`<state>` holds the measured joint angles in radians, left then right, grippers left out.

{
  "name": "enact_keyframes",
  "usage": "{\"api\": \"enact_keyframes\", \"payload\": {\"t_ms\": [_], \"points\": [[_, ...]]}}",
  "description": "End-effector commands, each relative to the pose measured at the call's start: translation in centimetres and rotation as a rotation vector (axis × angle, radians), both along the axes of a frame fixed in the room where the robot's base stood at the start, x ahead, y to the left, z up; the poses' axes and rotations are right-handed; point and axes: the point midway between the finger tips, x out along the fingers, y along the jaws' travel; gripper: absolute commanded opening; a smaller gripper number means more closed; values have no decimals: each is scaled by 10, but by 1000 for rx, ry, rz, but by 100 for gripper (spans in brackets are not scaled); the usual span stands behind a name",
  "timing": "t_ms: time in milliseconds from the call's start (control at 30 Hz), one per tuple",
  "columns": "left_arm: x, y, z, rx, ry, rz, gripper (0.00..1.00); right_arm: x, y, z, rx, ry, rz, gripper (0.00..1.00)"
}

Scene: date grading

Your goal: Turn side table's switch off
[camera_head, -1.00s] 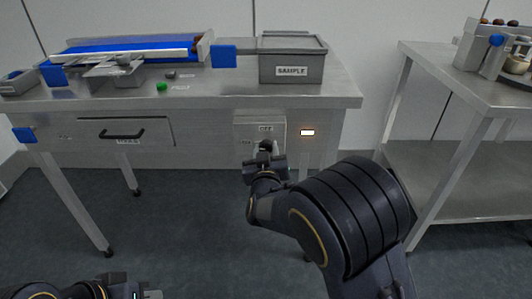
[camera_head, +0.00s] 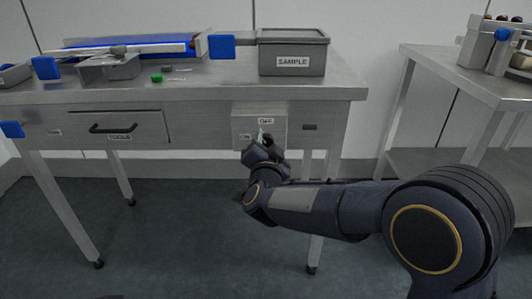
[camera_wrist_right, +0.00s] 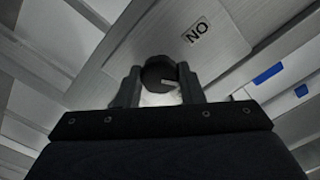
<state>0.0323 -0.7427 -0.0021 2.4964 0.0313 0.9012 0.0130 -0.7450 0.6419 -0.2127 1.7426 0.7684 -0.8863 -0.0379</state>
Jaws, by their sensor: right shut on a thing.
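The switch box (camera_head: 278,127) is a grey panel on the front of the side table (camera_head: 335,92), with an OFF label (camera_head: 265,121) at its top and an ON label (camera_head: 245,137) at its left. My right gripper (camera_head: 263,148) is at the box and mostly hides the knob. In the right wrist view the dark round knob (camera_wrist_right: 156,73), with a pale mark, sits between the fingers of my right gripper (camera_wrist_right: 158,88), which is shut on it. The indicator lamp (camera_head: 310,127) right of the box is dark. My left gripper is out of view.
A grey SAMPLE bin (camera_head: 292,50), a blue conveyor (camera_head: 130,43) and a green button (camera_head: 156,78) are on the tabletop. A drawer (camera_head: 122,128) is left of the switch. Another metal table (camera_head: 440,62) stands at the right.

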Motion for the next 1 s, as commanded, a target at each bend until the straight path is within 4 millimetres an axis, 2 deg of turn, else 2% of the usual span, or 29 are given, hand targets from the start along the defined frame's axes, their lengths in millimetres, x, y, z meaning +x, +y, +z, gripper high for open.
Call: {"api": "enact_keyframes", "payload": {"t_ms": [33, 100, 500, 1000], "points": [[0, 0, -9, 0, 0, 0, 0, 0, -1, -4, 49, 0, -1, 12], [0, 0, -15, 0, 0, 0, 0, 0, -1, -4, 113, -1, -1, 12], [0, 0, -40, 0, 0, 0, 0, 0, 0, -3, 422, 1, 0, 12], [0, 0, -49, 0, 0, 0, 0, 0, 0, -1, 561, 3, 1, 12]]}}
